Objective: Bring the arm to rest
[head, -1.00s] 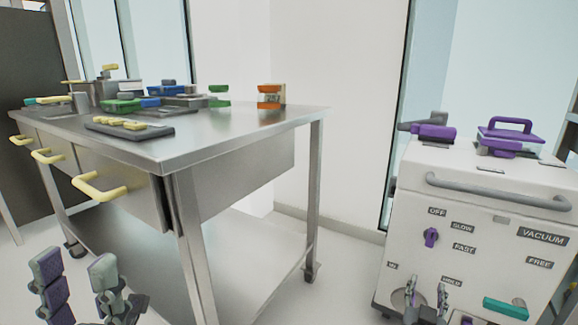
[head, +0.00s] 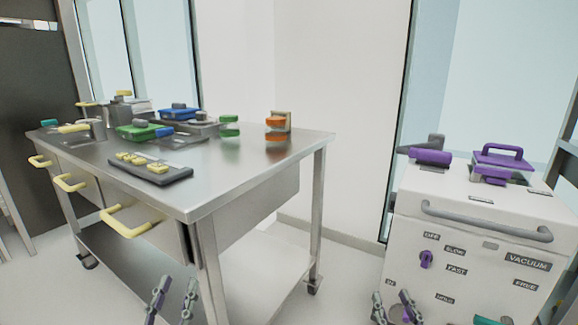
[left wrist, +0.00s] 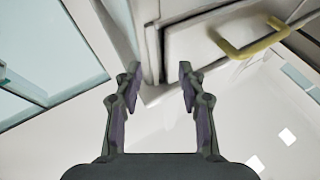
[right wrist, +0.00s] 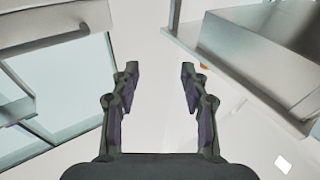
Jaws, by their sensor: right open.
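My left gripper (head: 175,298) is at the bottom of the head view, in front of the steel table. Its two fingers stand apart with nothing between them, and the left wrist view also shows it open and empty (left wrist: 159,85). My right gripper (head: 396,304) is at the bottom of the head view, in front of the white vacuum cart. It is open and empty in the right wrist view (right wrist: 160,85). Neither gripper visibly touches anything. Most of both arms is out of view.
The steel table (head: 235,172) has yellow drawer handles (head: 130,222) on its front. A dark tray (head: 150,172), green and blue items stand on top. The white vacuum cart (head: 470,215) at right has a grey bar handle (head: 485,220) and purple-handled tools. Floor shows between them.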

